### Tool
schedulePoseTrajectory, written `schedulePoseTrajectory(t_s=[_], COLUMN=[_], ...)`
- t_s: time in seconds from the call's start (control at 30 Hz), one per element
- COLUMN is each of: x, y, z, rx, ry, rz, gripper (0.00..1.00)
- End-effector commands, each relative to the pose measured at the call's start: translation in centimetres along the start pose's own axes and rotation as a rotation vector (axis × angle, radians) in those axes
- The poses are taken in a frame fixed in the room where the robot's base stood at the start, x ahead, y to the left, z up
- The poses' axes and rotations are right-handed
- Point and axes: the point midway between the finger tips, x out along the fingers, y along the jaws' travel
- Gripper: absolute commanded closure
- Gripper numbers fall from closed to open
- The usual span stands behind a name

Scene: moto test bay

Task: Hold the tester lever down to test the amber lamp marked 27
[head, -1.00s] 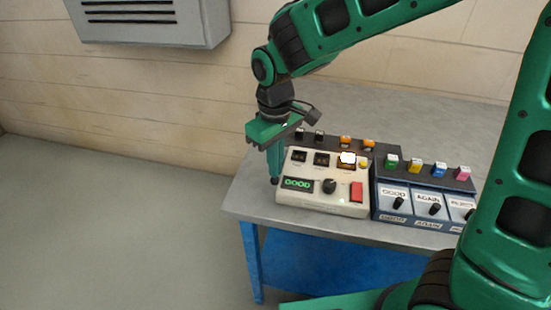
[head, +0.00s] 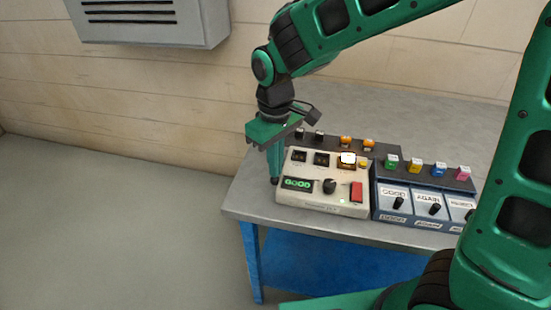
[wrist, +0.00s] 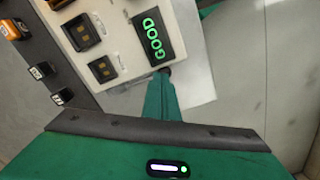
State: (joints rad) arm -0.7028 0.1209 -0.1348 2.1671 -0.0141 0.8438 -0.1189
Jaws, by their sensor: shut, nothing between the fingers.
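The cream tester (head: 321,206) stands on the bench, and its display (head: 297,184) reads GOOD in green, also in the wrist view (wrist: 152,36). A lamp (head: 347,158) glows white in an amber-rimmed socket on the tester; no number is readable on it. My gripper (head: 274,180) is shut and empty, pointing down at the tester's left side. In the wrist view its fingers (wrist: 163,82) end in a dark tip close to the tester's edge beside the display. I cannot tell whether a lever is under the tip. A red control (head: 356,191) is at the tester's right.
A dark rack (head: 325,142) behind holds black and orange lamps (head: 369,144). Right of the tester is a blue unit (head: 393,212) with bins, two labelled GOOD and AGAIN, and coloured blocks (head: 439,169). The grey bench's (head: 243,204) front left is clear.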

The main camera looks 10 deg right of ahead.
Motion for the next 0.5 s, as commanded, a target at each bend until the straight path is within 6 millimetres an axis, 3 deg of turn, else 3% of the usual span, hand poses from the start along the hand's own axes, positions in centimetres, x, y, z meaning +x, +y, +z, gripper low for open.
schedulePoseTrajectory(t_s=[0.5], x=[-2.5], y=[0.0], z=[0.0], rx=[0.0], ry=[0.002], rz=[0.0], gripper=[1.0])
